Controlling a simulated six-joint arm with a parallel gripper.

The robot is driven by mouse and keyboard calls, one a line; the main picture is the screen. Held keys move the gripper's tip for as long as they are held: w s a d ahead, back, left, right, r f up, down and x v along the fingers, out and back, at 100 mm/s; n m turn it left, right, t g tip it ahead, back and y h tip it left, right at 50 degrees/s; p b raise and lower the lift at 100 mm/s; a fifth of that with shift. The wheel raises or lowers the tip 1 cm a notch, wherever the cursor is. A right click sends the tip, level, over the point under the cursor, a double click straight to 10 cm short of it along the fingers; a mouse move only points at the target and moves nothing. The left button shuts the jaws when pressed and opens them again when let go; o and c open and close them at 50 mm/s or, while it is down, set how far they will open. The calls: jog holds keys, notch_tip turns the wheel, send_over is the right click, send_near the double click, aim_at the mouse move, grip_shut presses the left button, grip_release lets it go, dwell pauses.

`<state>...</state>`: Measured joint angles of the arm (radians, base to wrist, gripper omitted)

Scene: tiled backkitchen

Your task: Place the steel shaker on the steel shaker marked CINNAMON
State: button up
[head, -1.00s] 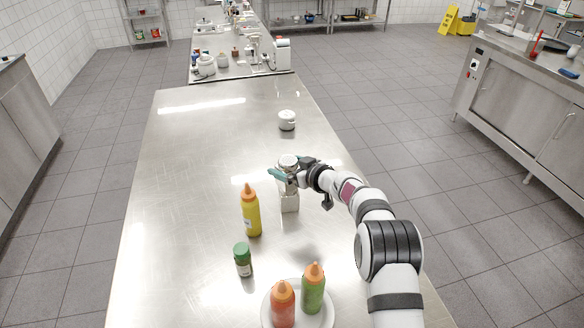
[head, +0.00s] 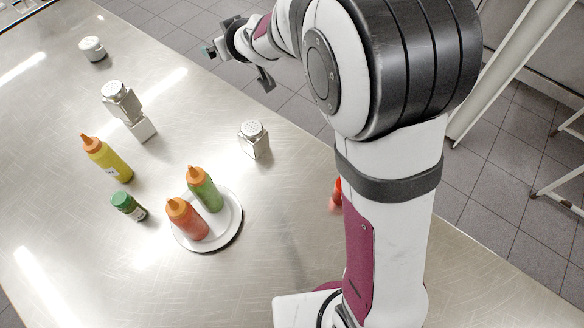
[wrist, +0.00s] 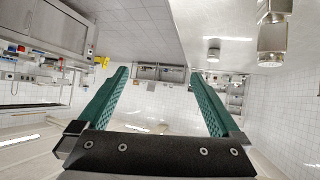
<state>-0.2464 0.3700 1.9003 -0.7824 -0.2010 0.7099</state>
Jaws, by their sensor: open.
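One steel shaker (head: 118,97) with a perforated cap stands on top of another steel shaker (head: 142,130) on the steel table. The two touch, and the stack leans in the tilted head view much as the nearby bottles do. No CINNAMON marking is readable. The stack also shows at the upper right of the wrist view, with the upper shaker (wrist: 271,40) and the lower shaker (wrist: 275,9). My gripper (head: 212,49) is clear of the stack, to its upper right near the table's far edge. In the wrist view its green fingers (wrist: 160,74) are spread and empty.
A third steel shaker (head: 254,142) stands alone nearer my base. A yellow bottle (head: 108,160), a green-capped jar (head: 128,206) and a white plate (head: 236,228) with red and green bottles are near. A white-sided round pot (head: 93,50) stands farther off.

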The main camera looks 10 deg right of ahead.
jog(key=s+d+m+g+h, duration=0.4)
jog(key=s+d+m+h, duration=0.25)
jog(key=s+d, duration=1)
jog(key=s+a+f+m+g+y, duration=0.1)
jog(key=s+m+g+y, duration=0.1)
jog(key=s, duration=1)
jog(key=s+a+f+m+g+y, duration=0.2)
jog(key=s+g, duration=0.2)
jog(key=s, duration=0.8)
jog(key=shift+a+m+g, duration=0.3)
jog(key=shift+m, duration=0.05)
